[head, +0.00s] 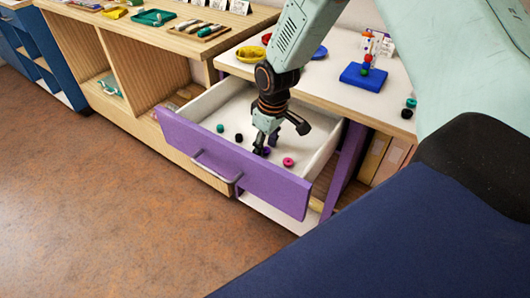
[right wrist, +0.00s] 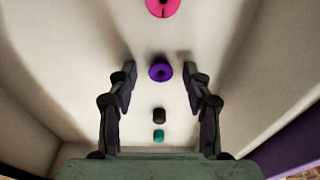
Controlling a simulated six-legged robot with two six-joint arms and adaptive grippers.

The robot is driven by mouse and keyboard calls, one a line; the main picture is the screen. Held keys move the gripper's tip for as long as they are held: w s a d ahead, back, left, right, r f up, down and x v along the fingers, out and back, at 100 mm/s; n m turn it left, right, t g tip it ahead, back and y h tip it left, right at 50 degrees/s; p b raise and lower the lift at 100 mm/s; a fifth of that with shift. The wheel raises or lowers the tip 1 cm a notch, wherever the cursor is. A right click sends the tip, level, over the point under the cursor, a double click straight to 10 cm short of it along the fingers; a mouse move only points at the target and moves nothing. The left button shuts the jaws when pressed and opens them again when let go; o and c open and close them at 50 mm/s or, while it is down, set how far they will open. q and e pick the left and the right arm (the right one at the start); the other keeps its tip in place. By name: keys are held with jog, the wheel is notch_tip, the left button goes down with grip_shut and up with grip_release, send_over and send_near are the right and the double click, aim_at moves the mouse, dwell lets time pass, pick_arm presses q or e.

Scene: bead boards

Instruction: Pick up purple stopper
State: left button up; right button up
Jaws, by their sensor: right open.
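The purple stopper (right wrist: 160,71) lies on the white floor of the open drawer. In the right wrist view it sits between the fingertips of my right gripper, with a gap on both sides. In the head view a bit of the purple stopper (head: 266,151) shows beside the fingers. My right gripper (head: 275,142) reaches down into the drawer; it also shows in the right wrist view (right wrist: 160,80), open and empty. My left gripper is not in view.
The purple-fronted drawer (head: 225,170) is pulled out. A pink stopper (right wrist: 162,6), a black one (right wrist: 159,115) and a teal one (right wrist: 159,135) lie near the purple one. A blue bead board (head: 375,76) stands on the tabletop behind.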

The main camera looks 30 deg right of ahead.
jog(key=shift+s+r, duration=0.2)
jog(key=c, duration=0.4)
jog(key=shift+w, duration=0.1)
jog(key=c, duration=0.4)
